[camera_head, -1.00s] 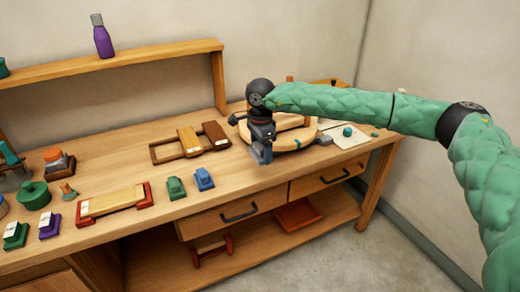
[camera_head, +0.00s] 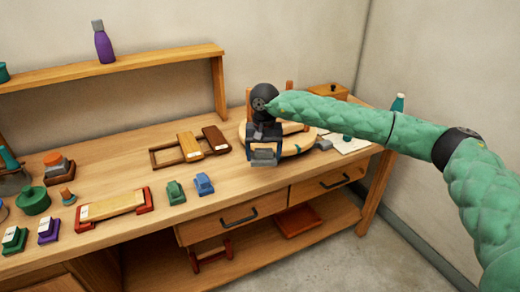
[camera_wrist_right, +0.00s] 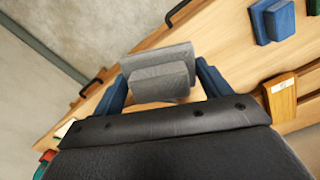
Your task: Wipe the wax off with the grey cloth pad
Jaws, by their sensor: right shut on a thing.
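The grey cloth pad (camera_wrist_right: 158,75) is a grey block held between the blue fingers of my right gripper. In the head view the pad (camera_head: 264,156) shows at the lower end of the right gripper (camera_head: 264,142), by the front left edge of a round wooden seat (camera_head: 292,150). The gripper hides part of the seat. I cannot tell whether the pad touches the seat or hangs just above it. No wax can be made out. My left gripper is not in view.
A grey piece (camera_head: 322,144) sits at the seat's right edge. Wooden frames (camera_head: 190,146) lie left of the seat, with green (camera_head: 175,192) and blue (camera_head: 204,184) blocks in front. A wooden box (camera_head: 330,92) stands behind. The bench between frames and front blocks is clear.

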